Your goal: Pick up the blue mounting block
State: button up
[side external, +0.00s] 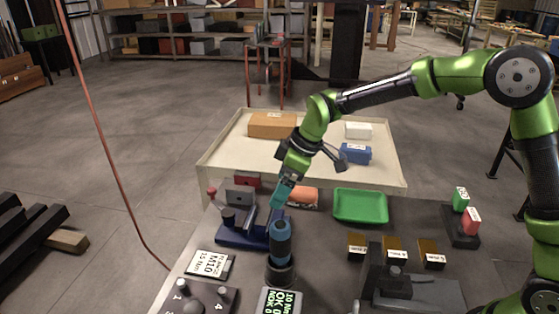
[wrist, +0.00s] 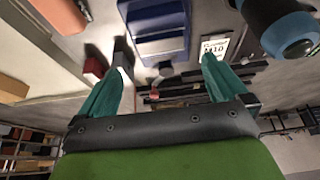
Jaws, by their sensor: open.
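A blue block (side external: 356,153) with a white label sits on the right of the pale raised tray (side external: 215,150). A dark blue stepped fixture (side external: 243,237) stands on the bench at centre left; a blue fixture (wrist: 155,32) also shows at the top middle of the wrist view. I cannot tell by name alone which is the mounting block. My gripper (side external: 281,194) has teal fingers and hangs above the bench, right of the dark blue fixture and left of the blue block. In the wrist view my gripper (wrist: 165,58) is open, with nothing between its fingers.
A blue-and-black cylindrical tool (side external: 280,245) stands upright just below my gripper. A green tray (side external: 360,205) and an orange item (side external: 304,196) lie near it. A brown box (side external: 272,124) and a white box (side external: 358,130) are on the pale tray. Several small brown-topped blocks stand at right.

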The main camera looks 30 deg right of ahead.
aim_at(264, 214)
jog(key=x, duration=1.1)
jog(key=shift+w+a+f, duration=0.2)
jog(key=shift+f, duration=0.05)
jog(key=shift+r, duration=0.15)
jog(key=c, duration=1)
